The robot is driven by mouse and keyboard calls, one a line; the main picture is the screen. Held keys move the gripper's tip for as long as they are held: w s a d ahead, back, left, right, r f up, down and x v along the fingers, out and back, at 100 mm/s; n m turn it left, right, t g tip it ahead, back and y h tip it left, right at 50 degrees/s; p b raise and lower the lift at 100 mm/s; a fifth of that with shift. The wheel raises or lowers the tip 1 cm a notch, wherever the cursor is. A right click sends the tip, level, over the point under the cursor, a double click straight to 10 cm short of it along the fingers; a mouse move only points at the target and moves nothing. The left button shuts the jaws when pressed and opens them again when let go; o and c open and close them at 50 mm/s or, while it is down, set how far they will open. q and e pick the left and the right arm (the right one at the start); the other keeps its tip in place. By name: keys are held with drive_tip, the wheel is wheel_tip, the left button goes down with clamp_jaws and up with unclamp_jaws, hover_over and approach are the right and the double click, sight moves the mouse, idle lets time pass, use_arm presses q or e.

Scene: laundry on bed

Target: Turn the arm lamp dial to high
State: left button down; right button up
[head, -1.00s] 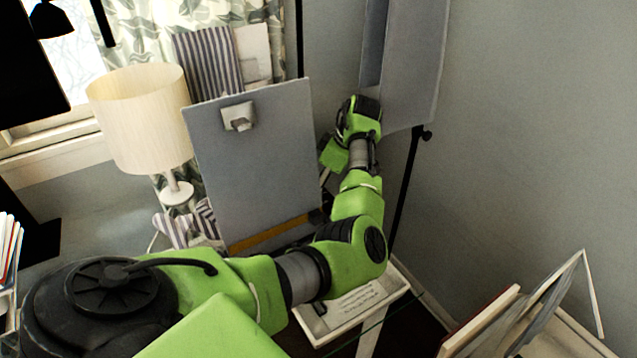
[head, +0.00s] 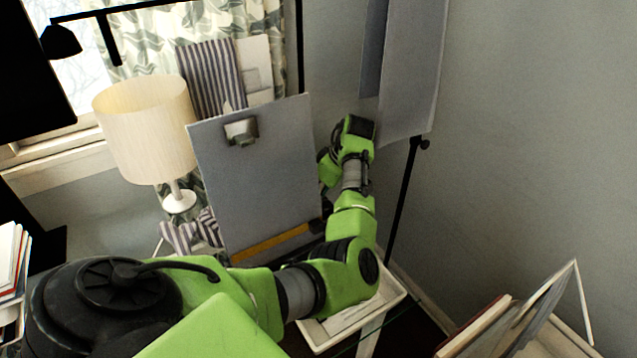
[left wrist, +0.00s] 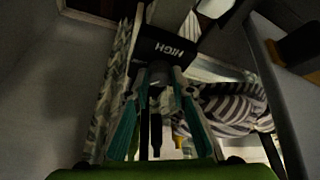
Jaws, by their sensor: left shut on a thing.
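In the left wrist view a dark box (left wrist: 165,48) carries the word HIGH, which reads upside down there. My left gripper (left wrist: 157,82) has its teal fingers closed around a small greyish knob (left wrist: 158,70) just in front of that box. The knob is dim and mostly covered by the fingers, so its setting cannot be read. In the head view my left arm reaches to the right of and behind the grey clipboard (head: 260,180), and its fingertips are hidden. A black arm lamp head (head: 62,40) hangs at the top left. My right gripper is out of view.
A cream-shaded lamp (head: 148,130) stands left of the clipboard. Striped cloth (head: 212,75) is behind it and shows beside my fingers (left wrist: 232,108). A black stand pole (head: 403,200) and grey panel (head: 410,70) are close right of my wrist. A white tray (head: 390,295) lies below.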

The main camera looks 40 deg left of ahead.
use_arm(q)
drive_tip(key=shift+s+r+m+t+p, duration=0.15)
drive_tip(key=shift+r+m+t+p, duration=0.15)
drive_tip(key=shift+m+p, duration=0.65)
drive_tip(key=shift+f+m+p, duration=0.25)
drive_tip(key=shift+m+p, duration=0.2)
drive_tip(key=shift+p, duration=0.15)
drive_tip(key=shift+t, duration=0.3)
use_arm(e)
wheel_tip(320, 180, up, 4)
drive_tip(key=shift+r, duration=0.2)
use_arm(q)
drive_tip(key=c, duration=1.8)
unclamp_jaws()
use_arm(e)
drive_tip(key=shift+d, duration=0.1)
use_arm(q)
drive_tip(key=shift+d+r, duration=0.1)
drive_tip(key=shift+r, duration=0.05)
drive_tip(key=v, duration=1.1)
drive_tip(key=shift+d+r, duration=0.1)
drive_tip(key=shift+r, duration=0.25)
